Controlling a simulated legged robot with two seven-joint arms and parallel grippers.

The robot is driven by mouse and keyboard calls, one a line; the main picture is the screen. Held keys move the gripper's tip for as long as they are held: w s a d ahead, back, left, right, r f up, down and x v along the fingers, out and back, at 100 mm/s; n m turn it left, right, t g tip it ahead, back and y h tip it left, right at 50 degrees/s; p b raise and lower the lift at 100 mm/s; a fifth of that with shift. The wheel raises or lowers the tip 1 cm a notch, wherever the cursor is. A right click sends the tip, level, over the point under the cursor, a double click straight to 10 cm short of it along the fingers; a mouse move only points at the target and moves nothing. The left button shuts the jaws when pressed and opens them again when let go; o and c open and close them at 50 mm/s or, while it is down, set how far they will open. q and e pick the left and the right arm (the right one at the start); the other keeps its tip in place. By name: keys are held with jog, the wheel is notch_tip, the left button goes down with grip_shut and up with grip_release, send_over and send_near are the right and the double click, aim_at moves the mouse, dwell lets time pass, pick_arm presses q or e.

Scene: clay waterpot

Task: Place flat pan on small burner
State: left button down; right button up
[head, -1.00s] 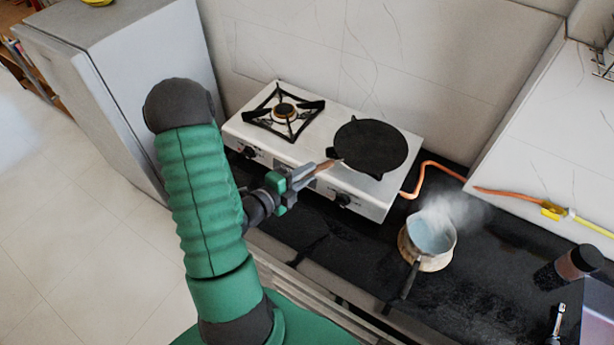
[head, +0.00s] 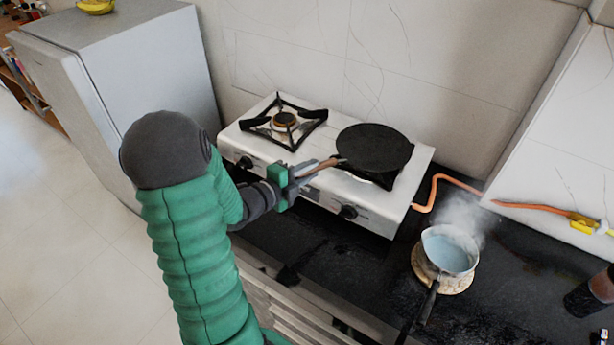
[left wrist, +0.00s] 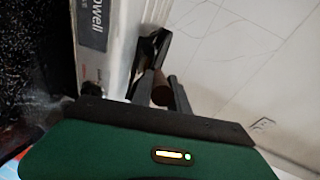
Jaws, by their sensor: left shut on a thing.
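The flat pan (head: 373,147) is a round, dark, flat disc over the right burner of the white two-burner stove (head: 372,212). Part of the right burner's black grate (head: 385,181) shows below its front edge; whether the pan touches it I cannot tell. My left gripper (head: 304,173) is shut on the pan's brown handle (head: 327,163), in front of the stove's middle. The left burner (head: 285,120) has a brass cap and a black grate and is empty. The left wrist view shows the stove's front panel (left wrist: 108,35) beside the fingers. My right gripper is not in view.
A steaming pot (head: 449,251) stands on a round pale mat at the right of the black counter. An orange gas hose (head: 437,182) runs from the stove's right side. A grey fridge (head: 125,75) stands left of the stove, and a tiled wall (head: 430,70) behind.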

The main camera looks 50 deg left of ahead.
pick_arm(q)
jog(key=shift+w, duration=0.1)
jog(key=shift+f, duration=0.2)
jog(key=c, duration=1.3)
grip_release()
jog(key=shift+d, duration=0.1)
jog(key=shift+s+r, duration=0.15)
jog(key=shift+s, duration=0.05)
jog(key=p+v, duration=0.3)
jog(key=v, duration=0.3)
jog(key=p+v, duration=0.4)
jog(key=v, duration=0.1)
jog(key=shift+s, duration=0.4)
